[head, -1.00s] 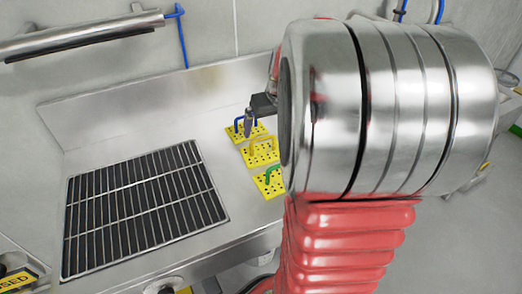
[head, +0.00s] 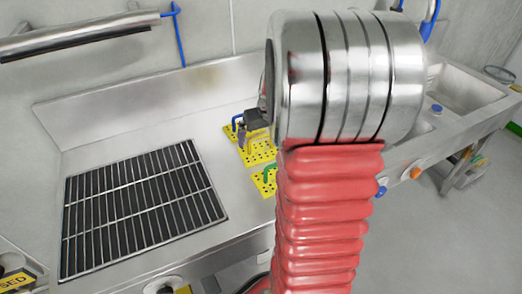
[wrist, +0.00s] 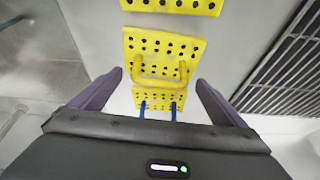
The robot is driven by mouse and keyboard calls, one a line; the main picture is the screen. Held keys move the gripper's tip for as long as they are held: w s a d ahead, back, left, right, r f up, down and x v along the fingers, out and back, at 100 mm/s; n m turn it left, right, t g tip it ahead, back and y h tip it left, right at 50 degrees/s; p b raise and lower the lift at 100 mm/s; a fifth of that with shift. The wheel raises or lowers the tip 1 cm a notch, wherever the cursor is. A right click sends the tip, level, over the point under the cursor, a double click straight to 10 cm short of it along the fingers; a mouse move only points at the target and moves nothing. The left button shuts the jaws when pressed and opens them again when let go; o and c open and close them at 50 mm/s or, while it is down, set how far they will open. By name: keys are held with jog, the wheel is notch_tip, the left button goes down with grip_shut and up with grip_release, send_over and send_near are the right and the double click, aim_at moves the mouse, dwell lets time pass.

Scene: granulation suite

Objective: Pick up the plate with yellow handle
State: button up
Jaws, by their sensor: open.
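The plate with the yellow handle (head: 260,155) is the middle one of a row of yellow perforated plates on the steel counter. In the wrist view this plate (wrist: 165,48) lies ahead of my gripper (wrist: 160,80), its handle crossing the gap between the two open fingers. My gripper (head: 242,136) is empty and hangs over the row in the head view, partly hiding the middle plate and its handle. Whether the fingers are level with the handle I cannot tell.
A plate with a blue handle (head: 230,130) lies behind and one with a green handle (head: 261,187) in front, both close by. A black grate (head: 140,215) with steel bars is on the left. A steel back wall (head: 130,105) rises behind the counter.

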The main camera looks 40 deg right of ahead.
jog(key=shift+x, duration=0.95)
jog(key=shift+c, duration=0.2)
jog(key=shift+r, duration=0.1)
jog(key=c, duration=1.8)
jog(key=shift+r, duration=0.1)
jog(key=shift+c, duration=0.2)
notch_tip(320, 180, up, 10)
jog(key=shift+f, duration=0.1)
